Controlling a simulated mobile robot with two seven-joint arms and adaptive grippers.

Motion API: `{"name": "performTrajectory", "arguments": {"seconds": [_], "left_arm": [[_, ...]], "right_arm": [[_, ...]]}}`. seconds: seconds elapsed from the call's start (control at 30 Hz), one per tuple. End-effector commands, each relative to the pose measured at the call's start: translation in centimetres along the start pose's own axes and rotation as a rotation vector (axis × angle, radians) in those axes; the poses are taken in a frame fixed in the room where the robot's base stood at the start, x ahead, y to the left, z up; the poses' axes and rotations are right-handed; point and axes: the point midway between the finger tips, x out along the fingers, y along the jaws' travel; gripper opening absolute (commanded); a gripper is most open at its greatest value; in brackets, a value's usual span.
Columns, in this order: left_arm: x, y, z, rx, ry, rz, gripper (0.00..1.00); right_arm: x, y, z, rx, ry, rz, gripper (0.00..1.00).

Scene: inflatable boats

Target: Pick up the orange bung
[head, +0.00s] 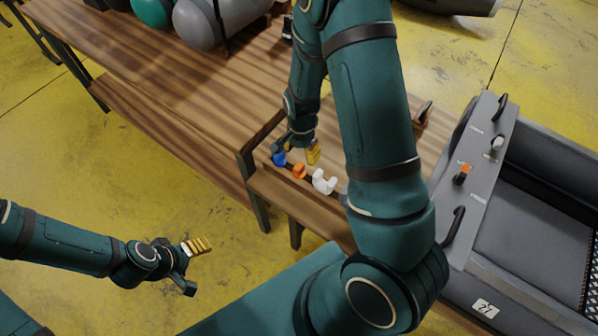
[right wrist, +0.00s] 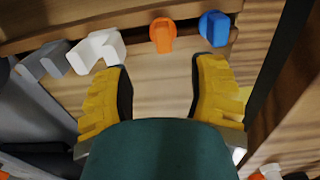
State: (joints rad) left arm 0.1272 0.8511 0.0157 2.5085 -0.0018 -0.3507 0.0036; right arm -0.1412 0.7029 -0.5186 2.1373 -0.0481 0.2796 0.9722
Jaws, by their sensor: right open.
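The orange bung (head: 299,171) sits on a low wooden bench in the head view, between a blue bung (head: 279,158) and a white one (head: 324,182). In the right wrist view the orange bung (right wrist: 163,34) stands at the top, beyond and between my open fingertips. My right gripper (right wrist: 160,88) is open and empty there, apart from the bung. In the head view the right gripper (head: 297,149) is over the bench, close to the blue and orange bungs.
The blue bung (right wrist: 213,28) is close on the right of the orange one; the white bung (right wrist: 97,50) and a grey one (right wrist: 43,62) are on its left. A larger wooden table (head: 120,65) is behind.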

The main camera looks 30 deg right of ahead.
Motion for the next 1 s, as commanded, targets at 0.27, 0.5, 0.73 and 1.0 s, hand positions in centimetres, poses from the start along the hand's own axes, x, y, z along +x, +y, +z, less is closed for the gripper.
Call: {"name": "performTrajectory", "arguments": {"seconds": [0.27, 0.5, 0.73, 1.0], "left_arm": [[0.8, -0.3, -0.1, 0.0, 0.004, 0.0, 0.73], [1.5, -0.6, -0.2, 0.001, 0.008, -0.001, 0.73], [2.5, -0.9, -0.3, 0.001, 0.013, -0.001, 0.73], [2.4, -0.9, -0.3, 0.001, 0.013, -0.001, 0.73]], "right_arm": [[2.9, 0.0, 0.1, -0.002, -0.001, 0.0, 0.57], [4.9, -0.3, 0.2, -0.004, -0.001, 0.0, 0.57], [8.0, -0.5, 0.3, -0.003, -0.001, -0.001, 0.57], [8.1, -0.5, 0.3, -0.003, 0.0, -0.002, 0.56]]}}
